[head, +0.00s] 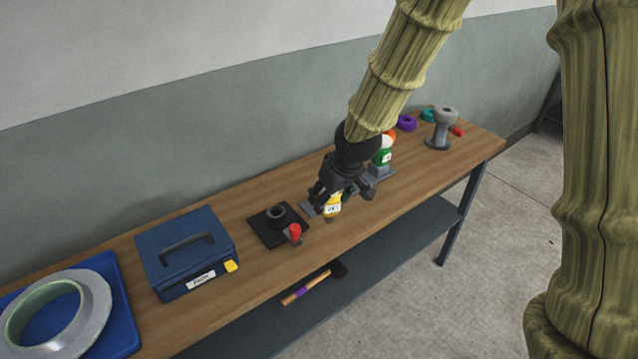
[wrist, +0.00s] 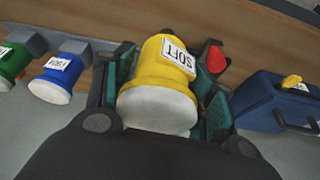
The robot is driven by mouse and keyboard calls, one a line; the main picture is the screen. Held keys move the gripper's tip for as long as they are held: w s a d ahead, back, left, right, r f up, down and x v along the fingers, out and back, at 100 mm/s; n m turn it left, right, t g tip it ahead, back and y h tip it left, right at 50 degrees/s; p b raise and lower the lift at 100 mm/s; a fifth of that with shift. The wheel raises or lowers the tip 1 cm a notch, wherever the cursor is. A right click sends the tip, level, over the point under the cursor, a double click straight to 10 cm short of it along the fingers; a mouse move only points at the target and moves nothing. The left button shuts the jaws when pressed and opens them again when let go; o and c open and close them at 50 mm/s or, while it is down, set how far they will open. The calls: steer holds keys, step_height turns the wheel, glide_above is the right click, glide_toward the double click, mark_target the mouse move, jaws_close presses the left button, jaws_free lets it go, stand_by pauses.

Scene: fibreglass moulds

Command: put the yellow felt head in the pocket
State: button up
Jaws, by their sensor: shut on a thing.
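The yellow felt head (head: 332,211) has a white label; in the wrist view (wrist: 170,75) it reads SOFT, and its pale round end faces the camera. My gripper (head: 342,193) is shut on it, with a teal-padded finger on each side in the wrist view (wrist: 165,85). A black plate (head: 262,232) with a dark round socket (head: 276,212) and a red knob (head: 294,232) lies to the left. I cannot tell for certain which opening is the pocket; my gripper hides part of the rack.
A green head (head: 382,157) stands at the rack's right; a blue head (wrist: 55,78) shows in the wrist view. A blue toolbox (head: 186,252) and blue tray with a ring (head: 122,318) are left. A grey spool (head: 444,130) is far right. A hammer (head: 308,288) lies on the lower shelf.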

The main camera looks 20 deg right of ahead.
steer(key=w+d+f+p, duration=0.1)
steer(key=w+p, duration=0.2)
steer(key=w, duration=1)
steer(key=shift+w+d+f+p, duration=0.2)
steer(key=shift+w+d+p, duration=0.05)
steer(key=shift+d+p, duration=0.15)
steer(key=shift+f, duration=0.1)
steer(key=shift+f+p, duration=0.75)
steer(key=shift+f, duration=0.9)
steer(key=shift+f, duration=0.15)
steer(key=o, duration=1.2)
steer(key=shift+b+v, duration=1.25)
steer(key=shift+v, duration=4.95)
